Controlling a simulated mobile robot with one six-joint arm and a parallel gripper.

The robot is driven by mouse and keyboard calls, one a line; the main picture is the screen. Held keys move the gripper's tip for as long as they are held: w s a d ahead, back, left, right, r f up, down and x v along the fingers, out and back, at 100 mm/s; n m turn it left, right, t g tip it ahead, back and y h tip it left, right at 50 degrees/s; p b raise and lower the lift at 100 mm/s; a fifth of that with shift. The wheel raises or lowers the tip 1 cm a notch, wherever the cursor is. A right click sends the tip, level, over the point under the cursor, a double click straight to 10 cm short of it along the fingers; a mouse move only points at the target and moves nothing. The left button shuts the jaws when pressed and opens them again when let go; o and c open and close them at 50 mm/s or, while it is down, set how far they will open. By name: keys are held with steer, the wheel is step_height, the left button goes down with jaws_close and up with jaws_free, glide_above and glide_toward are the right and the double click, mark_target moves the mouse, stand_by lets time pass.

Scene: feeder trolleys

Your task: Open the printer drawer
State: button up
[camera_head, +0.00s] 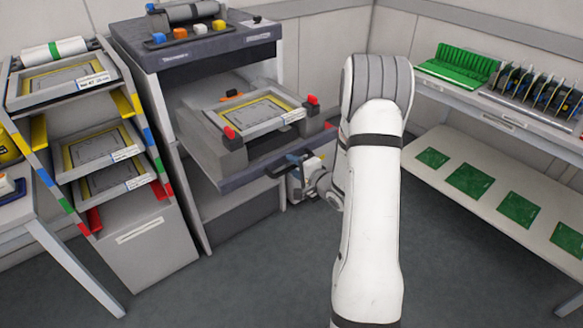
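The printer (185,57) is a grey cabinet with a dark top, left of centre. Its drawer (250,172) stands pulled out toward the front right, with a dark front edge. A yellow-edged framed stencil (262,112) lies in the drawer between two grey blocks with red knobs. My white arm comes up on the right of the drawer and bends in toward its front. My gripper (289,164) is at the middle of the drawer's front, at or very near the handle. The fingers are small and dark here; I cannot tell whether they are closed on the handle, which is largely hidden.
A rack (83,125) with several framed stencils stands left of the printer. A table edge (45,215) is at the far left. A bench (500,112) with green boards and a lower shelf is on the right. The floor in front of the drawer is clear.

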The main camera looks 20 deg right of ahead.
steer(key=v, duration=0.7)
steer(key=shift+s, duration=0.35)
steer(key=shift+d, duration=0.15)
steer(key=s+a+r+n+g+h+p, duration=0.25)
steer(key=r+n+g+h+p, duration=0.4)
steer(key=r, duration=0.75)
steer(key=s+a+r+n+g+y+p, duration=0.1)
steer(key=s+a+r+n+g+p, duration=0.1)
steer(key=s, duration=0.8)
steer(key=s+a+r+n+g+y+p, duration=0.1)
steer(key=s+a+r+n+g, duration=0.3)
steer(key=s, duration=0.7)
steer(key=a+r+n+p, duration=0.1)
steer(key=a+r+n, duration=0.1)
steer(key=a+r, duration=0.2)
steer(key=shift+s+a+r, duration=0.25)
steer(key=shift+a+r, duration=0.05)
steer(key=shift+a, duration=0.6)
